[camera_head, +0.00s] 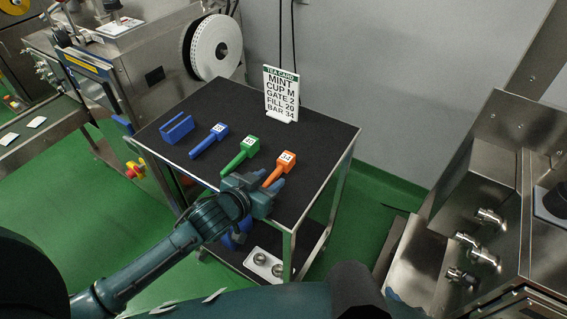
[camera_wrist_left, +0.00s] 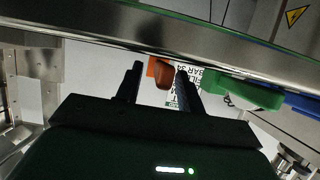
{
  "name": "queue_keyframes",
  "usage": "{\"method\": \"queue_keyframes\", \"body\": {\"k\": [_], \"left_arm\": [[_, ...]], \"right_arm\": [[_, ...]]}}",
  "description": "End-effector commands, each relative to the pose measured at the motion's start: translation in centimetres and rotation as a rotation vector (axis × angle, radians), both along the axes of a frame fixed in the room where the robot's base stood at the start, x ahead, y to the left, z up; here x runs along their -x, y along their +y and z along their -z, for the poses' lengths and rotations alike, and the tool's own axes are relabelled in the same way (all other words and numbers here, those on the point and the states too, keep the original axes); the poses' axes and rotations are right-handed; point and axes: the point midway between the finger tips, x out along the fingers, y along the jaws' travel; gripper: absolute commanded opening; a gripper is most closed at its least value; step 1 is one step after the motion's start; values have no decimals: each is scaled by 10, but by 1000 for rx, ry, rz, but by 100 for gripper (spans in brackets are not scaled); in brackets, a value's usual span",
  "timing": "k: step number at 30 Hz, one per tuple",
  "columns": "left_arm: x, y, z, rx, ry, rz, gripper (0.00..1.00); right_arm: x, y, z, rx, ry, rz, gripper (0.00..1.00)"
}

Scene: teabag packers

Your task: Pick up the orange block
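The orange block (camera_head: 286,160), with a white label reading 34 and a narrower handle, lies on the dark tabletop (camera_head: 255,112) near its front right edge. My left gripper (camera_head: 268,183) is at the handle end of the block, over the front edge of the table. In the left wrist view its two fingers (camera_wrist_left: 159,88) are apart, with the orange block (camera_wrist_left: 160,72) showing between and beyond their tips. I cannot tell whether a finger touches it. My right gripper is not in view.
A green block (camera_head: 240,154) and a blue block (camera_head: 208,141) lie left of the orange one, with a blue bracket (camera_head: 177,128) farther left. A white card (camera_head: 281,94) stands at the back. The tabletop's right part is clear. Steel machines stand on both sides.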

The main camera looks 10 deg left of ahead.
Motion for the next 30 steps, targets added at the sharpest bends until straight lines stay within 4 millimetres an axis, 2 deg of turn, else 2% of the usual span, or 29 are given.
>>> {"method": "queue_keyframes", "body": {"k": [3, 9, 23, 30], "left_arm": [[-7, -3, 3, 0, -1, 0, 38], [-7, -3, 3, 1, -1, 1, 38], [-6, -2, 3, 0, 0, 0, 1], [-6, -3, 3, 0, -1, 0, 0]], "right_arm": [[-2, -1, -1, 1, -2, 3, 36], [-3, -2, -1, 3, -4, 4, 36], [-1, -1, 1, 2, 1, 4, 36], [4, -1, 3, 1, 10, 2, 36]]}}
